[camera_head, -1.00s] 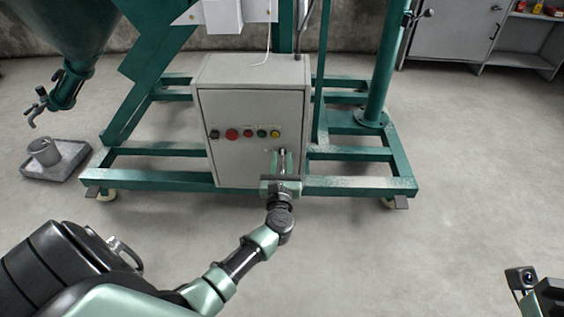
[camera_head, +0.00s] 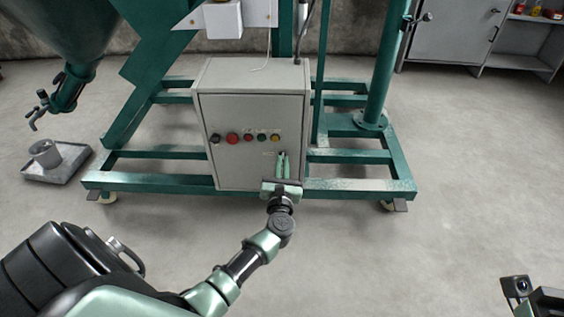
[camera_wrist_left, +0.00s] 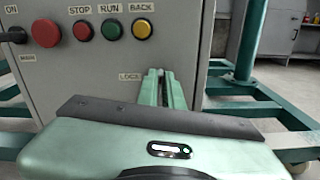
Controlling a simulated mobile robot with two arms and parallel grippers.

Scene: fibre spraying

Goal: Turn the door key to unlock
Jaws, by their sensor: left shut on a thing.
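The grey control cabinet (camera_head: 236,165) stands upright with its door closed. My left gripper (camera_head: 283,154) reaches up to the lower right part of the door. In the left wrist view its two green fingers (camera_wrist_left: 164,74) are close together against the door, just right of the "LOCK" label (camera_wrist_left: 130,77). They are shut on the door key, which they and the gripper body hide, so its angle cannot be told. Only part of my right arm shows at the bottom right of the head view; its fingers are outside the picture.
Several buttons, among them a red one (camera_head: 232,139), and a dark knob (camera_head: 214,138) sit above the lock. A green steel frame (camera_head: 345,187) surrounds the cabinet's base. A tray with a pot (camera_head: 46,152) lies at left. Floor at right is clear.

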